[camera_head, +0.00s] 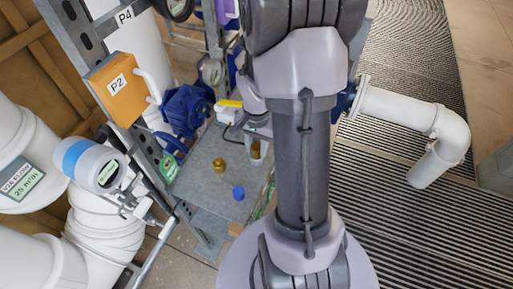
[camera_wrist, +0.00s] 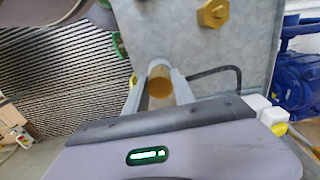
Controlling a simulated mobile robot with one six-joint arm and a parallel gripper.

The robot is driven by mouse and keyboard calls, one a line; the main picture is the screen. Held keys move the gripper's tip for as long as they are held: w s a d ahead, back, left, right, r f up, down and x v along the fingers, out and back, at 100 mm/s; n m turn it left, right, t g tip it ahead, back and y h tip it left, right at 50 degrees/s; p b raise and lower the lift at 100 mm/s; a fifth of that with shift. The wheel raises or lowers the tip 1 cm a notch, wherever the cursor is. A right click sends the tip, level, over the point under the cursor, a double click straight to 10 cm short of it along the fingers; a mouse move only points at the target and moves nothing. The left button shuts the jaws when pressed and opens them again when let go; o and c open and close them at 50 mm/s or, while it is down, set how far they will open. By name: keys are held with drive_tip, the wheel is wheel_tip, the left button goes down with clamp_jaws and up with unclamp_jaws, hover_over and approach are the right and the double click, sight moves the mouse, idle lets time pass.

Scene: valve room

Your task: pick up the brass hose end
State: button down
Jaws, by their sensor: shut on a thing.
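The brass hose end (camera_wrist: 160,81) is a short, round, brass-coloured piece. In the wrist view it sits between the two pale fingers of my gripper (camera_wrist: 160,76), which is shut on it. In the head view its brass-coloured side (camera_head: 255,150) shows just left of my arm, over the grey metal plate (camera_head: 205,198). My arm covers part of the gripper there. I cannot tell whether the hose end touches the plate.
Another brass fitting (camera_head: 219,164) with a hexagonal part (camera_wrist: 213,13) stands on the plate close by. A blue cap (camera_head: 238,192) is nearer the plate's front. A blue pump (camera_head: 186,108) and orange P2 box (camera_head: 117,88) are left. A white pipe (camera_head: 400,108) is right.

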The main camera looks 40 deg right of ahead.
sight(258, 148)
drive_tip(key=r, duration=0.1)
drive_tip(key=r+p, duration=0.2)
drive_tip(key=shift+s+a+r, duration=0.15)
drive_tip(key=shift+s+r, duration=0.2)
drive_tip(key=shift+r, duration=0.05)
drive_tip(key=s+a+b, duration=0.3)
drive_tip(key=s+b, duration=0.1)
drive_tip(key=s, duration=0.3)
drive_tip(key=s+a+r+b, duration=0.1)
drive_tip(key=s+a+b, duration=0.2)
drive_tip(key=s+b, duration=0.2)
drive_tip(key=shift+s+a, duration=0.35)
drive_tip(key=shift+s, duration=0.5)
drive_tip(key=c, duration=1.7)
unclamp_jaws()
drive_tip(key=c, duration=2.7)
unclamp_jaws()
drive_tip(key=c, duration=2.2)
unclamp_jaws()
